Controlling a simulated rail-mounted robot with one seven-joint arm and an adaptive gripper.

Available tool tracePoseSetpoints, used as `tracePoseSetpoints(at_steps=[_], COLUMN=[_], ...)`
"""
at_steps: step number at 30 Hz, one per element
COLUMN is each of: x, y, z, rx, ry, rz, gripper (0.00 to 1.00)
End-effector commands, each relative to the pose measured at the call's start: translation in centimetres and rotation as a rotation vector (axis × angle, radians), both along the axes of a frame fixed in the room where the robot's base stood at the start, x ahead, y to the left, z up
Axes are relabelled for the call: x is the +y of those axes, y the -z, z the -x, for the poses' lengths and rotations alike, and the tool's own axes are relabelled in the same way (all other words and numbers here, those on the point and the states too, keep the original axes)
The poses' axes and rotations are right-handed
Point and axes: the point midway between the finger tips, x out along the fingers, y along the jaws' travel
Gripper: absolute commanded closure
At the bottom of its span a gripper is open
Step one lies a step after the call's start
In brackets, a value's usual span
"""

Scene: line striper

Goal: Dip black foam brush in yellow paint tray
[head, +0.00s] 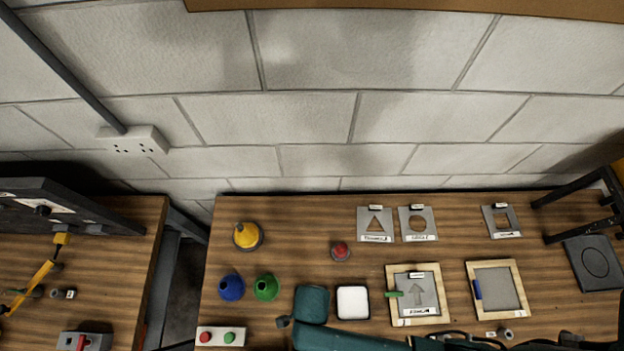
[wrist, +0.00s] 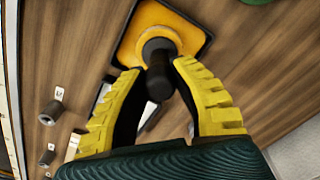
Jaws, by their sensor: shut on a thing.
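In the wrist view my gripper (wrist: 158,73) has two yellow ribbed fingers, shut on the black foam brush (wrist: 159,82). The brush is a dark cylindrical shape whose far end lies over the yellow paint tray (wrist: 136,27). The tray has a dark rim and yellow paint inside. I cannot tell whether the brush tip touches the paint, because the brush hides the contact. In the head view my teal arm crosses the bottom edge; my gripper, the brush and the yellow tray do not show there.
A white paint tray (head: 352,302) stands beside my arm. Two framed boards (head: 436,318) (head: 518,303) lie to its right. Blue (head: 231,287), green (head: 266,288) and yellow (head: 246,236) conical things stand left. Metal stencils (head: 376,238) lie at the back. Small grey cylinders (wrist: 50,113) show in the wrist view.

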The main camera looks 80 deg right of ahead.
Motion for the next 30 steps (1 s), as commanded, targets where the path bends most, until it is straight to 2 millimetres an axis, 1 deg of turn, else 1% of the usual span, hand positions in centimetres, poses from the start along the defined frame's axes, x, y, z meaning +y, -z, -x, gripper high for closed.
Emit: tracePoseSetpoints(at_steps=[2,18,30], x=[0.0,0.0,0.0], y=[-0.3,-4.6,-4.5], z=[0.0,0.0,0.0], rx=[0.000,0.000,0.000], ry=[0.000,0.000,0.000], rz=[0.000,0.000,0.000], gripper=[1.00,1.00,1.00])
